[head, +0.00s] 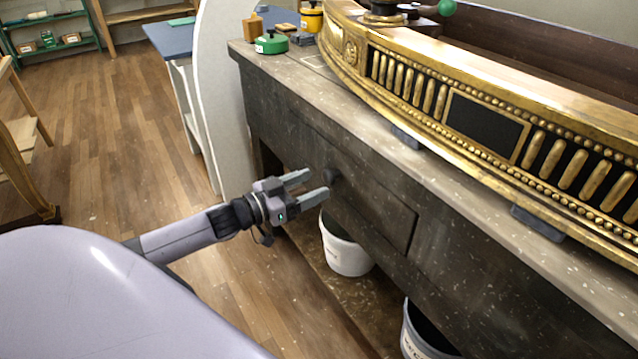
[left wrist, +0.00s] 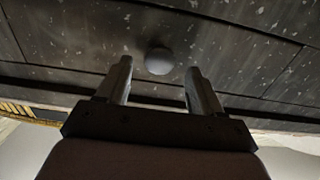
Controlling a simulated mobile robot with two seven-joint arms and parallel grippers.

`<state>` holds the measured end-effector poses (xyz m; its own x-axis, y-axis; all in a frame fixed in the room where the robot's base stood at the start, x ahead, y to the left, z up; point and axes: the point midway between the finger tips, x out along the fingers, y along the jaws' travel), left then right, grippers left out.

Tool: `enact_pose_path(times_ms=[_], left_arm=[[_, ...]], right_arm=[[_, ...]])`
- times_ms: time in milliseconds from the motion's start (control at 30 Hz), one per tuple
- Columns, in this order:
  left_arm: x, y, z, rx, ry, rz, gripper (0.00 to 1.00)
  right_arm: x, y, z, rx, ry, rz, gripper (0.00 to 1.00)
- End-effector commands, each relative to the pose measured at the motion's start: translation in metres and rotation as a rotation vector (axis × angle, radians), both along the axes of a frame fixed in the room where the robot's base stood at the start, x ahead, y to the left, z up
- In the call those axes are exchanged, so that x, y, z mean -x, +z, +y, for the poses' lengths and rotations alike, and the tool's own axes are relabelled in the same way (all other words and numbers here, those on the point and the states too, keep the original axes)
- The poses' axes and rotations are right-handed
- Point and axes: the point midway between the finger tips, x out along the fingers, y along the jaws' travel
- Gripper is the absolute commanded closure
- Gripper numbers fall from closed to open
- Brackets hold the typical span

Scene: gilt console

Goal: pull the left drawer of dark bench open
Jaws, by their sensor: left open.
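The dark bench (head: 270,108) runs from the upper left to the lower right under a speckled top. Its left drawer (head: 380,207) is a dark front that looks flush with the bench face. A round dark knob (head: 332,174) stands out from it; the knob also shows in the left wrist view (left wrist: 159,61). My left gripper (head: 311,184) is open and empty, just in front of the knob. In the left wrist view the knob lies beyond and between the two fingertips (left wrist: 157,68), and I see no contact. My right gripper is out of view.
A gilt console piece (head: 480,85) lies along the bench top. A white bucket (head: 346,250) and another bucket (head: 420,335) stand under the bench. A pale upright panel (head: 220,80) stands behind its left end. The wooden floor (head: 110,150) at left is clear.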

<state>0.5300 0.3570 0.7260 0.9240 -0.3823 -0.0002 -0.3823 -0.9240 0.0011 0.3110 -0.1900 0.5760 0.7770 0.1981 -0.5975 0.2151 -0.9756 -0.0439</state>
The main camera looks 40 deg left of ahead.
Motion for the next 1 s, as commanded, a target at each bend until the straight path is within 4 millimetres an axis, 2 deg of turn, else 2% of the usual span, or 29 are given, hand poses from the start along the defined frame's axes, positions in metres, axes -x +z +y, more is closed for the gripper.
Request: enact_pose_path(times_ms=[100,300,667,867,900,1000], left_arm=[[-0.012,0.0,-0.005,0.0,-0.001,-0.002,0.34],[-0.023,0.0,-0.01,0.0,0.0,0.0,0.34],[-0.025,0.0,-0.011,0.0,0.0,0.001,0.34],[-0.025,0.0,-0.011,0.0,-0.001,0.001,0.96],[-0.025,0.0,-0.011,0.0,-0.001,0.001,1.0],[-0.025,0.0,-0.011,0.0,-0.001,0.001,1.0]], right_arm=[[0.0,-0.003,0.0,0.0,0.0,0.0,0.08],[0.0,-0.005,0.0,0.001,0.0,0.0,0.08],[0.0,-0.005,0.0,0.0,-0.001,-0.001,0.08],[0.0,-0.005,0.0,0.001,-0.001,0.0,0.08],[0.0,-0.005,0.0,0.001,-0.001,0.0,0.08],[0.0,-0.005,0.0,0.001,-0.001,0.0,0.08]])
